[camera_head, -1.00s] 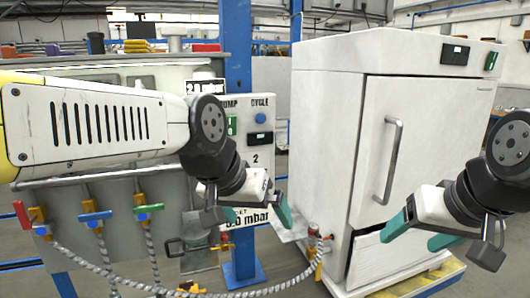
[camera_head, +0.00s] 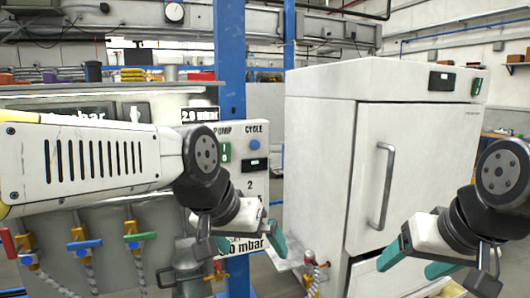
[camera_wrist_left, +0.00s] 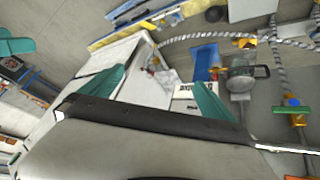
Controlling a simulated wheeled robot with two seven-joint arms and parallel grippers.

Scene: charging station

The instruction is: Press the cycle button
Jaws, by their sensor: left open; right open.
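The blue round cycle button (camera_head: 255,145) sits under the word CYCLE on the white control panel (camera_head: 230,180). It shows clear in the head view, with nothing touching it. My left gripper (camera_head: 248,243) is open and empty, below the button and in front of the panel's lower part. Its forearm covers the panel's left side. In the left wrist view its teal fingers (camera_wrist_left: 157,92) are apart, with a bit of a white labelled surface between them. The button cannot be made out there. My right gripper (camera_head: 415,264) is open and empty before the white cabinet.
A green switch (camera_head: 225,152) under PUMP is left of the button. The white cabinet (camera_head: 320,170) with a grey handle (camera_head: 382,185) stands right of the panel. Red, blue and green valves (camera_head: 84,244) with hoses are at lower left.

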